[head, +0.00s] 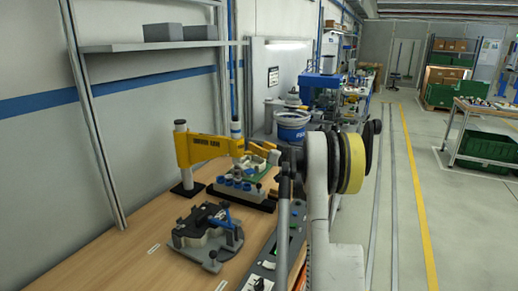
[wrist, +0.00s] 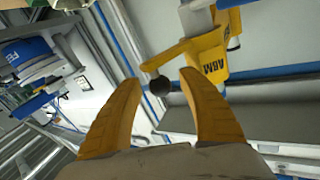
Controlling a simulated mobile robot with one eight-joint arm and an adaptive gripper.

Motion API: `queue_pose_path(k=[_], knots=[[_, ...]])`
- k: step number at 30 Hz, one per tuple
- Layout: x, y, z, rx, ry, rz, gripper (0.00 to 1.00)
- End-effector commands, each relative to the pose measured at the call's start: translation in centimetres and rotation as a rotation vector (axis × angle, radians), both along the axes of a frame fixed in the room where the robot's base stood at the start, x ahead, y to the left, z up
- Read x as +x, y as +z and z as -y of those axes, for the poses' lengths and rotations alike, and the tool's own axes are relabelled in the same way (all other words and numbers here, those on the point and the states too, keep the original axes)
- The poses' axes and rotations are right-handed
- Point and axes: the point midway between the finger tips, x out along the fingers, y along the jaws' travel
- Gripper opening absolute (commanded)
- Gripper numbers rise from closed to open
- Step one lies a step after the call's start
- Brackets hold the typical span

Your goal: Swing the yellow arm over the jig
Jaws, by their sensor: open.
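A grey and black clamp fixture (head: 207,236) sits nearer; I cannot tell which fixture is the jig. In the wrist view the yellow arm (wrist: 213,55) has a side handle ending in a dark ball knob (wrist: 159,86). My gripper (wrist: 161,78) is open, with the knob showing between its fingertips; contact is not visible.
A shelf with grey boxes (head: 170,32) hangs above the bench on an upright frame. A blue and white bucket (head: 291,125) stands behind my arm. A control panel (head: 262,270) lies along the bench's right edge.

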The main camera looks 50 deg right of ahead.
Motion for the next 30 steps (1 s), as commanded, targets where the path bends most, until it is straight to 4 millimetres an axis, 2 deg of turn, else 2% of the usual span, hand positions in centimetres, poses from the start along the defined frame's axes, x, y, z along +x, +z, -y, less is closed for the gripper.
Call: queue_pose_path(k=[6,8,9,11,17,21,26,30], knots=[[0.0,0.0,0.0,0.000,0.000,0.000,0.48],[0.0,0.0,0.0,0.000,0.000,0.000,0.31],[0.0,0.0,0.0,0.000,0.000,0.000,0.19],[0.0,0.0,0.0,0.000,0.000,0.000,0.00],[0.0,0.0,-0.1,0.000,-0.002,0.000,0.00],[-0.5,0.0,-0.9,0.000,-0.026,0.000,0.00],[-1.5,0.0,-3.4,0.000,-0.095,0.000,0.00],[-2.7,0.0,-6.8,0.000,-0.188,0.000,0.00]])
